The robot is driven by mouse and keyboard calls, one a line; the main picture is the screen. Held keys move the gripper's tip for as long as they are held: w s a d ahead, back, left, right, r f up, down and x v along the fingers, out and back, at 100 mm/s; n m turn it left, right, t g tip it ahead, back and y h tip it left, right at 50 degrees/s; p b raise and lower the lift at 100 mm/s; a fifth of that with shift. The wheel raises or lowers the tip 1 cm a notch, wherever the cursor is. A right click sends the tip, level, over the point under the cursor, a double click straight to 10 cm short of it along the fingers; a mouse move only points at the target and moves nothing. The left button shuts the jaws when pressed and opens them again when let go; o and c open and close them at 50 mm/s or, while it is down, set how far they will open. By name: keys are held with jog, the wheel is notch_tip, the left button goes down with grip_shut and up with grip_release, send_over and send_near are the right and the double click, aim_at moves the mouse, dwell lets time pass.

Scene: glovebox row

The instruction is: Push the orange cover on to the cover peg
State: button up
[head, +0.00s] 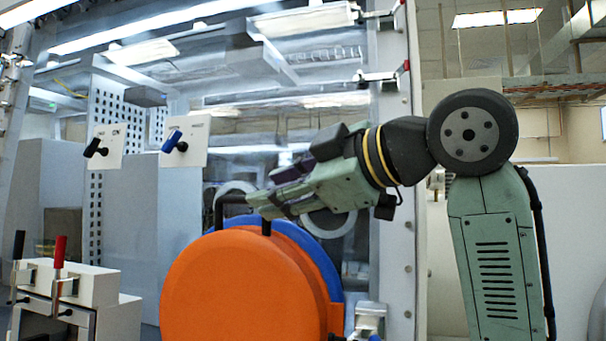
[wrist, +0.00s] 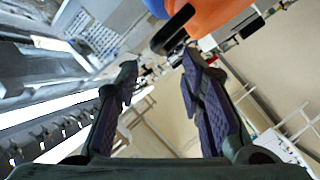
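The orange cover (head: 235,285) is a large upright disc at the bottom middle of the head view. It has a black handle (head: 231,200) on its top edge. In the wrist view the handle (wrist: 172,30) and part of the orange cover (wrist: 215,12) show at the top. My gripper (head: 262,207) is by the right end of the handle, above the cover. In the wrist view my gripper (wrist: 159,62) has its fingers apart with nothing held between them. The handle is just past the right fingertip; I cannot tell if they touch. I cannot make out the cover peg.
A blue round part (head: 316,250) stands close behind the cover. The glovebox window is behind, with a black switch (head: 96,148) and a blue switch (head: 173,143) on white plates. A white block with a red-handled clamp (head: 60,252) stands at lower left.

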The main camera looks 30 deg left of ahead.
jog(key=p+x, duration=0.1)
jog(key=x, duration=0.5)
jog(key=shift+w+a+f, duration=0.1)
jog(key=shift+a, duration=0.25)
jog(key=shift+c, duration=0.2)
grip_shut()
dwell(0.6)
dwell(0.6)
dwell(0.3)
